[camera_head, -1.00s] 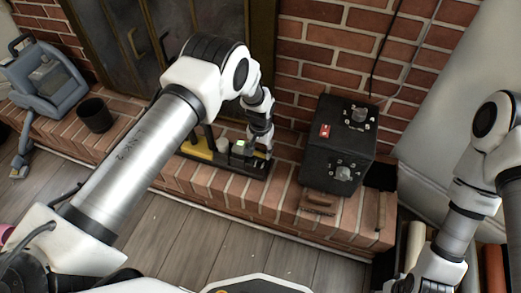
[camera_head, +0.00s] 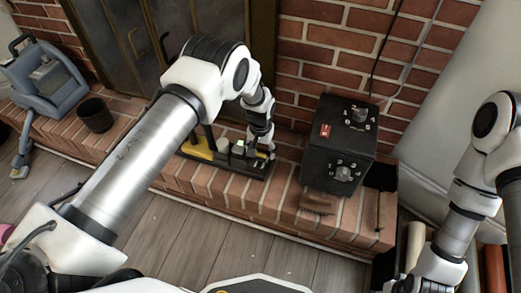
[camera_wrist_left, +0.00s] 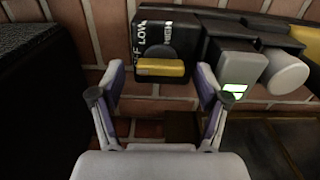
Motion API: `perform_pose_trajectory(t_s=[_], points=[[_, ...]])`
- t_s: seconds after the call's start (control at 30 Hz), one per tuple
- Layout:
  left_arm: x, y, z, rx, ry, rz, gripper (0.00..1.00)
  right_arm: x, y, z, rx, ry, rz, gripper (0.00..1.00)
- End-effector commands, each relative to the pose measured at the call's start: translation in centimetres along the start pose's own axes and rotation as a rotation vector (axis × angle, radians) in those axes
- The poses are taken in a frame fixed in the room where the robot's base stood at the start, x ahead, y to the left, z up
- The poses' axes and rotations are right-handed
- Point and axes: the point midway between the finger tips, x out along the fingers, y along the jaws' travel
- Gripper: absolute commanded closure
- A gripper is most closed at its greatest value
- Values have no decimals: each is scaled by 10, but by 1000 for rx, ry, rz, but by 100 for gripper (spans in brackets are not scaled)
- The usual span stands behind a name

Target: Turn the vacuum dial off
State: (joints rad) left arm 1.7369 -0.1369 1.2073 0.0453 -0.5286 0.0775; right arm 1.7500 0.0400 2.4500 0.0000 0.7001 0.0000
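The vacuum dial is a dark round knob with a yellow bar grip (camera_wrist_left: 162,68). It sits on a black block (camera_wrist_left: 178,20) lettered OFF, LOW and HIGH in the left wrist view. The bar lies roughly level in that picture. My left gripper (camera_wrist_left: 161,80) is open, one finger on each side of the yellow bar, with a gap visible on both sides. In the head view my left gripper (camera_head: 262,148) is over the right end of the black and yellow unit (camera_head: 228,160) on the brick hearth and partly hides it. My right arm shows at the right; its gripper is out of view.
A grey block with a lit green display (camera_wrist_left: 236,72) and a pale cylinder (camera_wrist_left: 286,72) stand right of the dial. A black box with two knobs (camera_head: 338,145) stands right of my left gripper. A black pot (camera_head: 96,115) and a blue-grey machine (camera_head: 48,82) are at the left.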

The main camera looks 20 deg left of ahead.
Motion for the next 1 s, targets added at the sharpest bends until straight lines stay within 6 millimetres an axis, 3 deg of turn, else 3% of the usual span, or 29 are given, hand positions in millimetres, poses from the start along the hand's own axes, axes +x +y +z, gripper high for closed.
perform_pose_trajectory(t_s=[0.17, 0.27, 0.6, 0.7, 1.0], points=[[-3, 0, 0, 1, 0, 0, 25, 0, 0, 0, 0, 0, 0, 47], [-16, 0, -1, 1, 2, 0, 25, 0, 0, 0, 0, 0, 0, 47], [-98, 0, -1, 0, 3, -1, 25, 0, 0, 0, 0, 0, 0, 47], [-113, 0, 0, 0, 1, 0, 25, 0, 0, 0, 0, 0, 0, 47], [-120, 0, 0, 0, 0, 0, 25, 0, 0, 0, 0, 0, 0, 47]])
